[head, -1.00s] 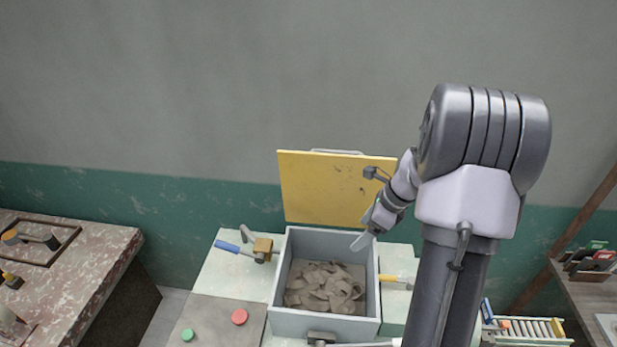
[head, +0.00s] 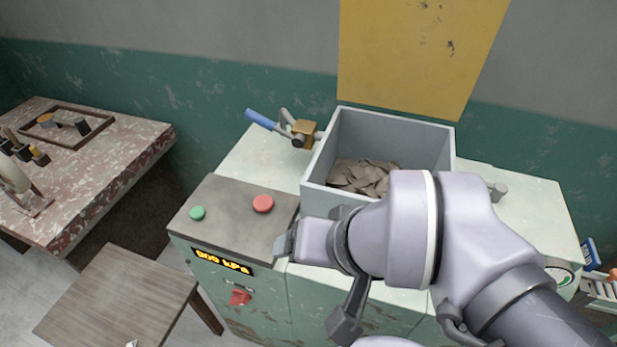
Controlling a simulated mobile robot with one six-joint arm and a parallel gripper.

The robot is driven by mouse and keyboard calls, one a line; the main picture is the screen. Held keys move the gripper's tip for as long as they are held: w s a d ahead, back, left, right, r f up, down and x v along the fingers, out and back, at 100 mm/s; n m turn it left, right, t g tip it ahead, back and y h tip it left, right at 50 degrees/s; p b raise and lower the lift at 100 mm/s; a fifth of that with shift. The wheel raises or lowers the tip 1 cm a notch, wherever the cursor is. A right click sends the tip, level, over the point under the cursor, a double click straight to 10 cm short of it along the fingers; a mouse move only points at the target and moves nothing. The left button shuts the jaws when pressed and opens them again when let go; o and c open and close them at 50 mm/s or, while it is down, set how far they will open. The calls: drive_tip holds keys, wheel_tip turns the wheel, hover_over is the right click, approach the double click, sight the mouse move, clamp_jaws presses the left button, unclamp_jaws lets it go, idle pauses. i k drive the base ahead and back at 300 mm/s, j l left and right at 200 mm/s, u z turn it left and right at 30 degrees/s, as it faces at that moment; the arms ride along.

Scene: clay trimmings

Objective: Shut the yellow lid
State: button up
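The yellow lid (head: 422,55) stands upright, open, at the back of a grey box (head: 393,129). Its top edge is out of view. Brown-grey clay trimmings (head: 362,176) lie inside the box. My gripper (head: 284,243) is in front of the box, low and to its left, over the front edge of the machine. It is apart from the lid. Only its end shows beside my wrist, so I cannot see whether the fingers are open or shut. My arm hides the front right of the box.
A blue-handled valve (head: 262,120) sticks out left of the box. A panel (head: 233,222) with a green button (head: 197,213) and a red button (head: 263,204) is at front left. A wooden stool (head: 118,300) and a stained table (head: 85,165) stand further left.

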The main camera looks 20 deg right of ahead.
sight(427, 58)
drive_tip(key=z, duration=0.95)
